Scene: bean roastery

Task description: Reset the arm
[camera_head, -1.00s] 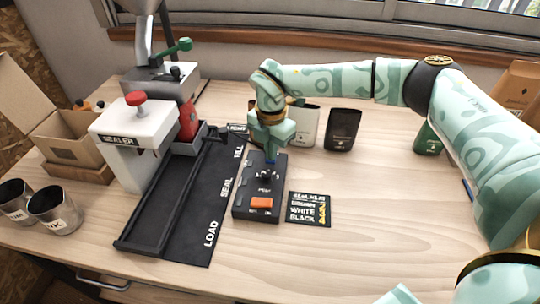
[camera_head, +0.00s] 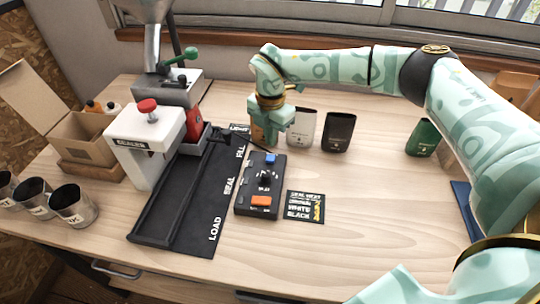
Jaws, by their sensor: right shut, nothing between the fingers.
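My right arm (camera_head: 450,110) comes in from the right and reaches across the back of the table. Its gripper (camera_head: 270,140) points down, shut and empty, just behind the black control box (camera_head: 260,190). The box has a blue button (camera_head: 270,159), a dark knob and an orange button (camera_head: 261,201). The gripper is in front of a brown bag (camera_head: 258,133) and partly hides it. It appears apart from the control box. My left gripper is not in view.
A white bag (camera_head: 301,130), a black bag (camera_head: 338,132) and a green bag (camera_head: 423,138) stand behind. The sealer (camera_head: 144,148) and black track (camera_head: 165,205) are left, with metal cups (camera_head: 74,207) and an open carton (camera_head: 83,146). A label card (camera_head: 304,206) lies right of the box.

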